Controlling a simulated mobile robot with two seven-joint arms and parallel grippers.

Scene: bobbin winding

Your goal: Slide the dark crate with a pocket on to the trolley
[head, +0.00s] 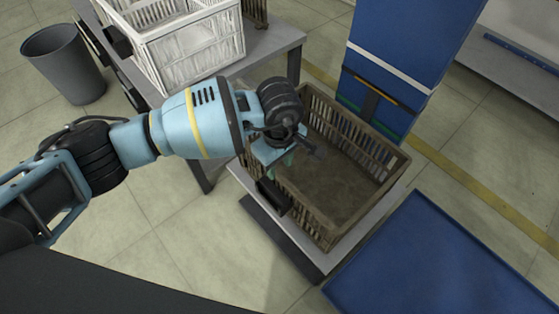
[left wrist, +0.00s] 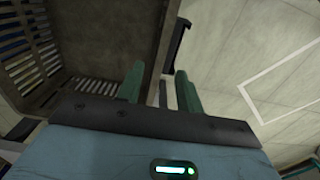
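The dark brown slatted crate (head: 347,187) stands empty and upright on a grey-topped stand (head: 310,265) in the head view. A black pocket (head: 272,197) is on its near left wall; a black piece that looks like this pocket shows in the left wrist view (left wrist: 178,48). My left gripper (head: 287,163) is over that wall, close to the pocket. In the left wrist view its green fingers (left wrist: 160,85) are apart, by the crate's wall (left wrist: 148,35); contact cannot be told. A blue flat deck (head: 430,262), apparently the trolley, lies at lower right. My right gripper is not in view.
A white crate (head: 180,45) stands on a grey table (head: 262,48) behind my left arm. A grey bin (head: 65,65) is at the far left. A tall blue cabinet (head: 405,50) stands behind the dark crate. Tiled floor is clear at lower left.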

